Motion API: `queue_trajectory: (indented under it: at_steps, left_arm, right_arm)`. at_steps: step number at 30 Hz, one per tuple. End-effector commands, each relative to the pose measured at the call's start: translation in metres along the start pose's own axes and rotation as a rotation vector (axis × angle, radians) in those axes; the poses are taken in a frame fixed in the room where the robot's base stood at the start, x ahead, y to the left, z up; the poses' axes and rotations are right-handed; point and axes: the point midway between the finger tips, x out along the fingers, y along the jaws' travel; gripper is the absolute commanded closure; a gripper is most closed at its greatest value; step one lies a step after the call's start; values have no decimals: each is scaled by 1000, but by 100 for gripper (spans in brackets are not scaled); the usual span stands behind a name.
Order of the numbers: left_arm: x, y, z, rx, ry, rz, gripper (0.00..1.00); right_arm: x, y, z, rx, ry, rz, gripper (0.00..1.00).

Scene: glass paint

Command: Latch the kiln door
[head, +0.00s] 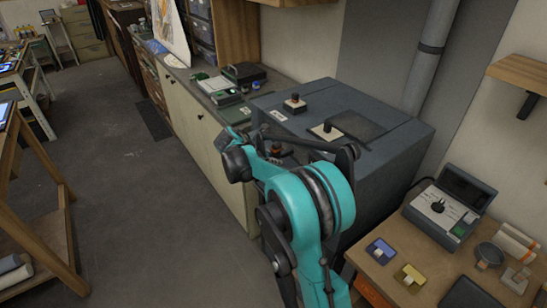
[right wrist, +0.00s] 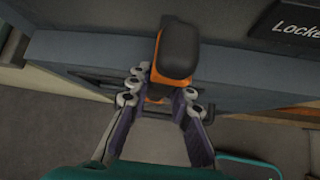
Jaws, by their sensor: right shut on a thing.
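The kiln (head: 385,150) is the dark grey box in the middle of the head view. My right arm stands in front of it and hides most of its front and door. In the right wrist view, a handle with a black grip (right wrist: 176,52) and orange parts stands out from the grey kiln body (right wrist: 100,58). My right gripper (right wrist: 163,97) is shut on this handle, one finger on each side of its orange part. Whether the latch is engaged cannot be told. My left gripper is not in view.
A black plate (right wrist: 290,22) reads "Locke", cut off by the picture edge. A wooden table (head: 387,277) at the right holds a control box (head: 437,210) and small dishes. The floor (head: 140,190) at left is clear.

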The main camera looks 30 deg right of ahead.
Motion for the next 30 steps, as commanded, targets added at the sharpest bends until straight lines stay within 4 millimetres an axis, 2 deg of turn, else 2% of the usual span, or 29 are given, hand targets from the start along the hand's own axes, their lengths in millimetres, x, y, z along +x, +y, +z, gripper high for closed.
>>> queue_trajectory:
  at_steps: [22,23,30]
  left_arm:
    - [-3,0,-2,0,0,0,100]
    - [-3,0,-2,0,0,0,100]
    - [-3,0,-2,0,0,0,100]
  right_arm:
    - [0,0,0,-57,-2,-57,100]
    - [0,0,0,-57,-2,-57,72]
    - [0,0,0,-57,-2,-57,71]
